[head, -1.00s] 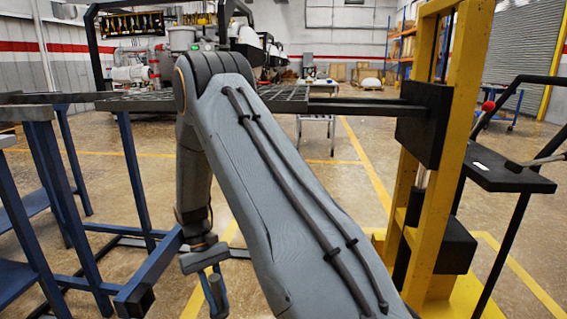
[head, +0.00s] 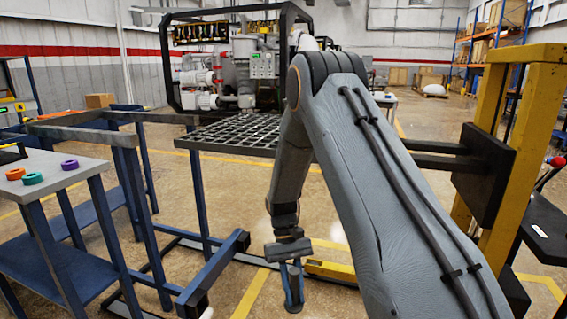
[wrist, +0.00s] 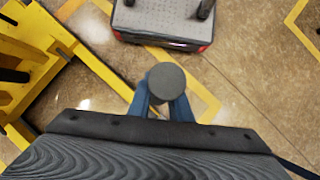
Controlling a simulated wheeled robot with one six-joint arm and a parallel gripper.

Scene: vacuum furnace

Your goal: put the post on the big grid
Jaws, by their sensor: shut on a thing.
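The post (wrist: 167,82) is a dark grey cylinder, seen end-on in the wrist view. My gripper (wrist: 167,104) is shut on it, with blue fingers on either side. In the head view my gripper (head: 292,287) hangs low over the floor, right of the blue frame; the post is hard to make out there. The big grid (head: 232,136) is a flat black lattice in the middle of the head view, farther off and higher than my gripper. My arm hides its right part. Its visible part looks empty.
A blue steel frame (head: 128,141) stands left of the grid, its low bars reaching toward my gripper. A side table (head: 62,167) at left holds coloured rings (head: 32,178). A yellow lift mast (head: 530,130) stands at right. Open floor lies between.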

